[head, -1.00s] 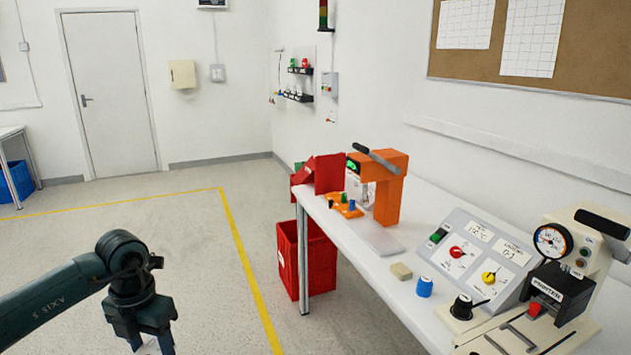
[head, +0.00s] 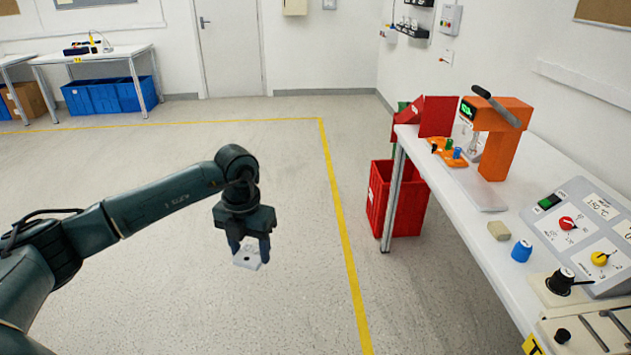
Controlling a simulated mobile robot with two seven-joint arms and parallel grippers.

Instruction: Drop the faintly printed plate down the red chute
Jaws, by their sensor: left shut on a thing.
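My left gripper (head: 249,250) is shut on a small pale plate (head: 247,260), held out over open floor left of the bench. The print on the plate is too small to read. The red chute (head: 437,116) is at the far left end of the bench, to the right of and beyond my gripper. A red bin (head: 408,208) stands on the floor below that end. My right gripper is not in view.
The white bench (head: 462,215) runs along the right, carrying an orange press (head: 500,140), a control panel (head: 585,230), a blue knob-shaped piece (head: 521,250) and a beige block (head: 499,230). A yellow floor line (head: 340,225) lies between my gripper and the bench. The floor around the plate is clear.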

